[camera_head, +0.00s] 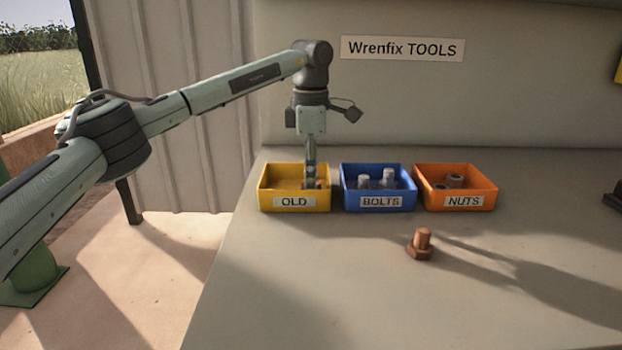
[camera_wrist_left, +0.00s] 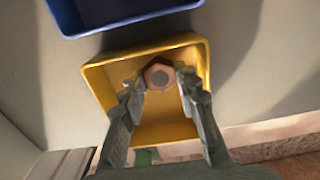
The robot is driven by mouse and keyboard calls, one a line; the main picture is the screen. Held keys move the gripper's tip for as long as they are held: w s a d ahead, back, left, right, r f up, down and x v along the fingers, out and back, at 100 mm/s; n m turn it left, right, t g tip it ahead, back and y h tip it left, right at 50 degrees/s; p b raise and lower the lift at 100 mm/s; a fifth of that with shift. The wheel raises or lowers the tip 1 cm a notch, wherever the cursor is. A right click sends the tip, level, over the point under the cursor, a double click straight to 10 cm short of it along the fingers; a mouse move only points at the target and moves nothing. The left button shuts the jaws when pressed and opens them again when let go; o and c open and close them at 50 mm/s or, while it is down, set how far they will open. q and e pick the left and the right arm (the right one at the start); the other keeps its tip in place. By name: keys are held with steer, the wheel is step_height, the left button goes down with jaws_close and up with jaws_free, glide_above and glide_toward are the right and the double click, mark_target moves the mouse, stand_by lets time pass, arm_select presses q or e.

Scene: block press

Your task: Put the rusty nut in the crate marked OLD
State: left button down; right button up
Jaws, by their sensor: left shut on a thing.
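The yellow crate marked OLD (camera_head: 267,198) stands at the left of a row of crates on the bench; it also shows in the left wrist view (camera_wrist_left: 97,82). My left gripper (camera_head: 311,184) points straight down with its fingertips inside this crate. In the left wrist view my left gripper (camera_wrist_left: 160,88) is shut on a brown rusty hex nut (camera_wrist_left: 158,64), held between the fingertips over the crate's inside. In the head view only a small brown bit of it shows beside the fingers. Whether the nut touches the crate floor I cannot tell. My right gripper is not in view.
A blue crate marked BOLTS (camera_head: 349,202) holds grey bolts, and an orange crate marked NUTS (camera_head: 429,201) holds nuts. A rusty bolt (camera_head: 421,243) stands on its head on the bench (camera_head: 330,285) in front. A wall with a Wrenfix TOOLS sign (camera_head: 402,48) rises behind.

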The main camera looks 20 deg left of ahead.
arm_select(q)
steer(key=shift+f, duration=0.3)
steer(key=shift+f, duration=0.2)
steer(key=c, duration=1.4)
jaws_free()
steer(key=shift+r, duration=0.15)
step_height(320, 180, up, 12)
steer(key=shift+r, duration=0.1)
